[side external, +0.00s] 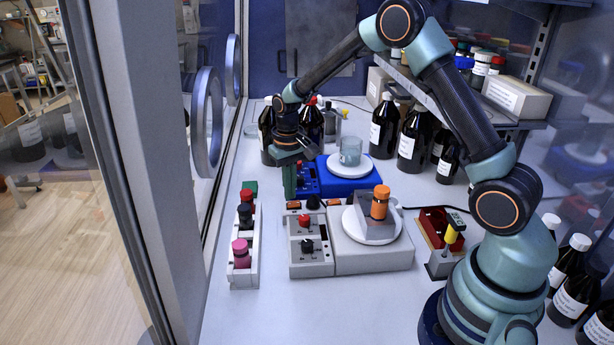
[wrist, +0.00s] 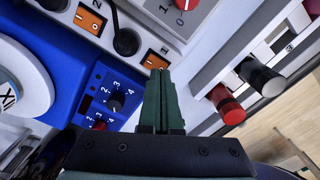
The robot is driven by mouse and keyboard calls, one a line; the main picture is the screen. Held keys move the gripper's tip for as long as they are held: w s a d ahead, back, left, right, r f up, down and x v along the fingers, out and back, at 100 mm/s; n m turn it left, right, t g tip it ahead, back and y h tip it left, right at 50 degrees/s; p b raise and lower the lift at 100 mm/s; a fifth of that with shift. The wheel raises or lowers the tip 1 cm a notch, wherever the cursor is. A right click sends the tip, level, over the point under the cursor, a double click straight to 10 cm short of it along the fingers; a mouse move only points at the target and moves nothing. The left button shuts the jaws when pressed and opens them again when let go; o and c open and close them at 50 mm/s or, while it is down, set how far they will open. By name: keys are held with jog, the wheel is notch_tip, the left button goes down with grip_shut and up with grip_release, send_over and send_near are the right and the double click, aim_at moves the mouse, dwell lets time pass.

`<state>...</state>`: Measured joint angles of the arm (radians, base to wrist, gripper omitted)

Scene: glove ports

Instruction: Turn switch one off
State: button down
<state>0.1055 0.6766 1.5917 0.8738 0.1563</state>
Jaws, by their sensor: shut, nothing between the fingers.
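Two orange rocker switches sit at the back edge of the white stirrer unit. The one beside my fingertips, which I take for switch one (wrist: 155,60), is partly hidden by them; it is the left one in the side view (side external: 293,205). The other rocker, with a 2 by it (wrist: 89,18), is the right one in the side view (side external: 333,202). I cannot tell which way switch one is tipped. My gripper (wrist: 160,73) is shut and empty, pointing down at switch one in the side view (side external: 290,197). Contact cannot be made out.
Behind is the blue unit (side external: 350,183) with a beaker. A white rack (side external: 244,255) with red, black and pink-topped items stands left. An orange-capped bottle (side external: 380,204) is on the white unit's plate.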

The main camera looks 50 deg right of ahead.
aim_at(290, 204)
jog(key=shift+r, duration=2.7)
jog(key=s+a+r+n+t, duration=0.1)
jog(key=s+a+r+t, duration=0.2)
jog(key=s+r, duration=0.6)
jog(key=s+a+r+n+t, duration=0.2)
jog(key=s+r, duration=0.2)
jog(key=s, duration=0.5)
jog(key=shift+r+t, duration=0.3)
